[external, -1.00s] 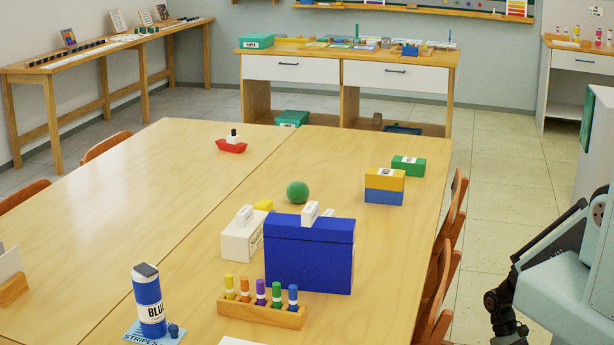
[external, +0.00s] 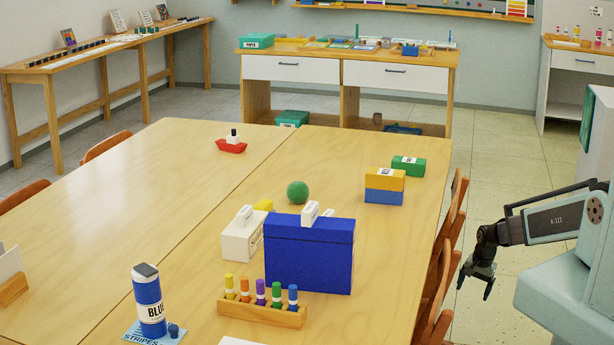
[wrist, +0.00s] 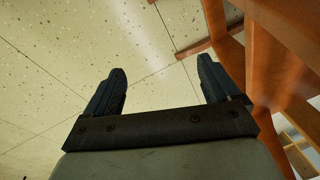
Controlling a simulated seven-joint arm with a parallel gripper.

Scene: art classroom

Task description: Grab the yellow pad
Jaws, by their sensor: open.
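A small yellow thing (external: 263,205), which may be the yellow pad, lies on the table behind the white box; its lower part is hidden. A yellow box with a white label (external: 384,180) sits on a blue box (external: 384,197) at the table's right side. My gripper (external: 475,286) hangs to the right of the table, beyond the chairs, well away from both yellow things. It is open and empty, pointing down. In the wrist view its two fingers (wrist: 160,70) are apart over speckled floor tiles, with no yellow thing in sight.
A blue box (external: 309,260), a white box (external: 242,238), a green ball (external: 297,192) and a rack of coloured pegs (external: 262,312) stand on the table (external: 170,210). Orange-brown chairs (external: 440,290) stand between my gripper and the table. The table's left half is mostly clear.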

